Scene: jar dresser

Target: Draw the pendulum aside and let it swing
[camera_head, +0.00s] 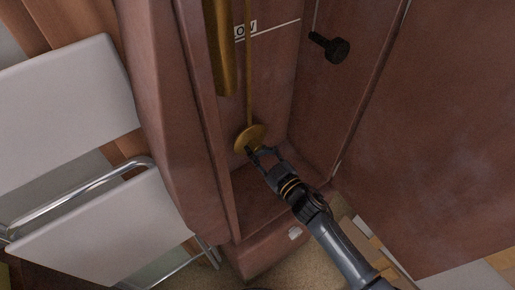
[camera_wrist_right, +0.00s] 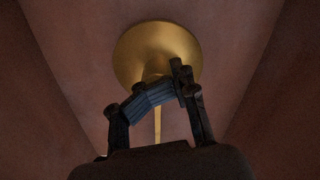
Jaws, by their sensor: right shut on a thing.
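The pendulum hangs inside the tall reddish-brown clock case (camera_head: 235,205). Its thin gold rod (camera_head: 249,75) runs down to a round gold bob (camera_head: 246,133). My right gripper (camera_head: 260,154) is at the bob's lower edge in the head view, shut on the pendulum. In the right wrist view, the bob (camera_wrist_right: 153,45) shows behind the gripper (camera_wrist_right: 158,92), and its fingers cover part of it. A gold strip shows between the fingers there. The exact contact spot is partly hidden. My left gripper is not in view.
A thick gold cylinder (camera_head: 221,55) hangs left of the rod. A black knobbed key (camera_head: 333,47) is on the case's right inner side. The open door (camera_head: 440,130) stands right. A white folding chair (camera_head: 105,235) stands left. The case walls are close around the bob.

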